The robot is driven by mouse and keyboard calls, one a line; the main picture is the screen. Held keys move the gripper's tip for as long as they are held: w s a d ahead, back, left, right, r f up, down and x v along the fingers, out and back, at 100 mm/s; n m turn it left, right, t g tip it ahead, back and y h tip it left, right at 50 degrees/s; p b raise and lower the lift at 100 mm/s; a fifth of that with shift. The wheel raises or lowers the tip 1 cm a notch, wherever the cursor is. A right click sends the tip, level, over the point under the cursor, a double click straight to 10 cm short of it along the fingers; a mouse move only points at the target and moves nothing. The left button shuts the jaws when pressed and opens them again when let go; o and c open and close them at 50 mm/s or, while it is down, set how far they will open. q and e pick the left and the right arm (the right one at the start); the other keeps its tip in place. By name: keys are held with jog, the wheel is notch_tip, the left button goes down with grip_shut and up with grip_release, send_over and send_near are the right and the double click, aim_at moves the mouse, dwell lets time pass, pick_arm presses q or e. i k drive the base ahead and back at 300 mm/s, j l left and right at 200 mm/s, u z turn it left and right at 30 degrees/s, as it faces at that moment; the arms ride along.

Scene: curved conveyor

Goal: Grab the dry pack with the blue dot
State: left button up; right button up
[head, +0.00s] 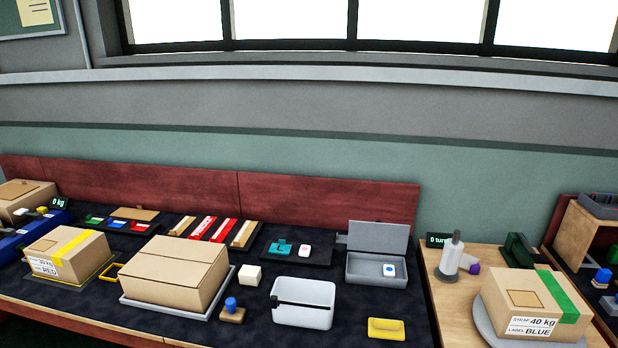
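A small white pack with a blue dot (389,269) lies inside the grey box (376,283), whose lid (378,238) stands open at the back. Another small white pack with a pinkish-red mark (304,250) lies on a dark tray beside a teal piece (281,248), left of the grey box. Neither of my grippers shows in the head view.
A white bin (304,318) and a yellow block (386,328) stand in front of the grey box. A large cardboard box (174,272) is to the left. A strapped box (530,303) and a white roll (449,259) stand on the wooden table at right.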

aim_at(389, 269)
jog(key=i+j+z, duration=0.15)
jog(key=z, duration=0.3)
jog(key=i+j+z, duration=0.25)
jog(key=z, duration=0.15)
